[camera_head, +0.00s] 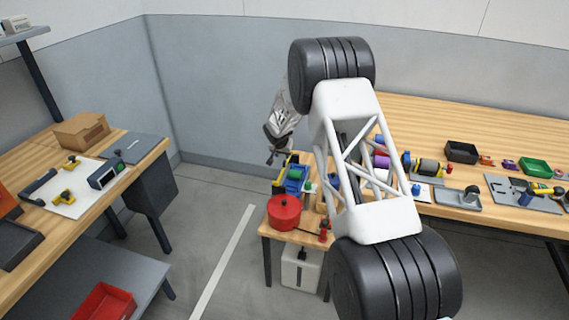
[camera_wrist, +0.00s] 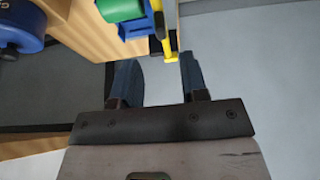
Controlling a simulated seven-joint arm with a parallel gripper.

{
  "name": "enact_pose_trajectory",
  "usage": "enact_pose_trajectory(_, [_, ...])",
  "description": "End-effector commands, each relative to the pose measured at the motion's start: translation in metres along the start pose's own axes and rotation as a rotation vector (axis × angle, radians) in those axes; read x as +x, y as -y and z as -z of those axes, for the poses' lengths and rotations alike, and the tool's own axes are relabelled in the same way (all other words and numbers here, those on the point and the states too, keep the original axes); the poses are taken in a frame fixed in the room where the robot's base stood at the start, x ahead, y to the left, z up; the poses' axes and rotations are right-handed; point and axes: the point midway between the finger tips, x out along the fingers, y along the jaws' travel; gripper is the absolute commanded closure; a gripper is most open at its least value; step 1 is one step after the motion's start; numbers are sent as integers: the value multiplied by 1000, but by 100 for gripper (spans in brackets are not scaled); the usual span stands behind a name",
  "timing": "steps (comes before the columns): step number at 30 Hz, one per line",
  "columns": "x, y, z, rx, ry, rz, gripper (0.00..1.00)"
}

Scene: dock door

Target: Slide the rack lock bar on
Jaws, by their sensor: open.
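A small blue rack (camera_head: 294,180) with yellow parts and a green item stands on the small wooden table, partly hidden by my arm in the head view. In the wrist view the rack (camera_wrist: 142,27) is at the top, with a green cylinder (camera_wrist: 122,10) in it. A thin yellow bar (camera_wrist: 170,48) runs along its right edge; I cannot tell if it is the lock bar. My gripper (camera_head: 272,158) is above the table's far left corner. In the wrist view my gripper (camera_wrist: 159,72) is open and empty, with the yellow bar's end just beyond the gap between its fingers.
A red pot (camera_head: 284,212) and a small red item (camera_head: 324,231) stand on the same table (camera_head: 292,237). A long bench (camera_head: 440,107) with tools and bins runs along the right. Another bench (camera_head: 130,155) is at left. The floor between is clear.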

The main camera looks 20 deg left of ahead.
Motion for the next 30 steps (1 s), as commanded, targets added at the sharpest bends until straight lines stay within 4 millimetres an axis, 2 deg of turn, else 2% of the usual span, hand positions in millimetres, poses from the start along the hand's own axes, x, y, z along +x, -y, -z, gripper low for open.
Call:
enact_pose_trajectory(17, [5, 0, 0, 0, 0, 1, 60])
enact_pose_trajectory(23, [17, 0, 0, 1, 0, 1, 60])
enact_pose_trajectory(30, [40, 1, 0, 1, 0, 1, 60])
